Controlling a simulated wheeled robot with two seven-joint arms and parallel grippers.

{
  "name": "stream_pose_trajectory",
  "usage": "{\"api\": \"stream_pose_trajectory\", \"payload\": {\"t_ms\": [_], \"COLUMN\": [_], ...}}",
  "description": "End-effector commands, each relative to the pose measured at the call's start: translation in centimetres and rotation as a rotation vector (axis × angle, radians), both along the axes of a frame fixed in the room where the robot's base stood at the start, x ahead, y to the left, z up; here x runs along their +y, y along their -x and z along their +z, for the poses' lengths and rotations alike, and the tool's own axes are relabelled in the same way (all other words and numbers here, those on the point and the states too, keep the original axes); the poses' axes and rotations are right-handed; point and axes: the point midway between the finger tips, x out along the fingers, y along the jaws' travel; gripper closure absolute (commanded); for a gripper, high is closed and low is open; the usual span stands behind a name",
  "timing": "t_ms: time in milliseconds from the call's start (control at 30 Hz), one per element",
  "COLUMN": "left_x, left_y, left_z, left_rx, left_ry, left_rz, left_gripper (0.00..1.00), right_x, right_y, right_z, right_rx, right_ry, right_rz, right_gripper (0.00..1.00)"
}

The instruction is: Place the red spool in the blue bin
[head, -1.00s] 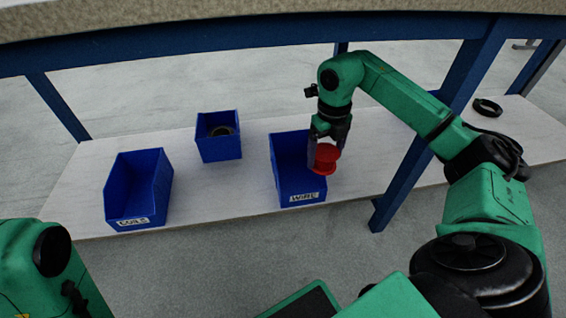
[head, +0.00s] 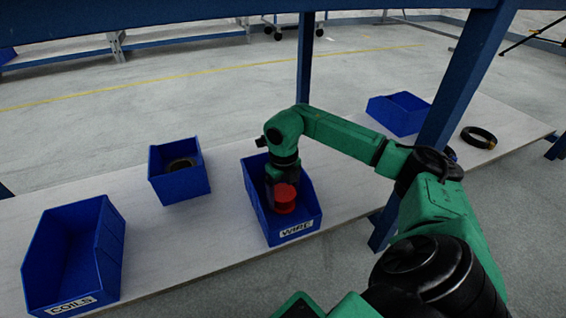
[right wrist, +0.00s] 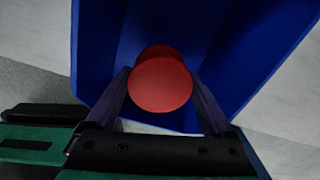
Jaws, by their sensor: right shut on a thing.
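The red spool (head: 284,199) is held in my right gripper (head: 283,188), inside the outline of the blue bin labelled WIRE (head: 306,214). In the right wrist view the spool (right wrist: 160,85) sits between the two fingers of my right gripper (right wrist: 162,100), with the blue bin's walls (right wrist: 255,45) around and below it. I cannot tell whether the spool touches the bin floor. My left gripper is in neither current view.
A blue bin labelled COILS (head: 108,255) stands at the left. Another blue bin (head: 198,184) holds a dark coil. Behind the table leg (head: 440,130) are a blue bin (head: 399,112) and a black ring (head: 479,138). The pale shelf has bare room between bins.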

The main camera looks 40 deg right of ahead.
Motion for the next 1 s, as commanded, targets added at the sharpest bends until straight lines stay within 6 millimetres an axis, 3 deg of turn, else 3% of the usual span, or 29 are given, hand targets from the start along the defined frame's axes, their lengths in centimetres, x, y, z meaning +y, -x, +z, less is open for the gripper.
{"api": "stream_pose_trajectory", "payload": {"t_ms": [200,533,567,867,1000], "left_x": [0.0,0.0,0.0,0.0,0.0], "left_y": [0.5,0.5,0.5,0.5,0.5], "left_z": [-2.8,-2.4,-2.4,-2.3,-0.3], "left_rx": [-0.014,-0.014,-0.014,-0.015,-0.014], "left_ry": [0.000,-0.001,-0.001,0.000,-0.001], "left_rz": [0.002,0.002,0.002,0.002,0.002], "left_gripper": [0.39,0.39,0.39,0.39,0.39], "right_x": [0.0,0.0,0.0,0.0,0.0], "right_y": [0.0,0.0,0.0,0.0,0.0], "right_z": [-4.3,-4.3,-4.3,-4.0,-1.6], "right_rx": [0.001,0.000,0.000,0.000,-0.001], "right_ry": [-0.001,-0.001,0.000,0.000,0.000], "right_rz": [0.000,0.000,0.000,0.000,0.000], "right_gripper": [0.80,0.80,0.02,0.00,0.00]}}
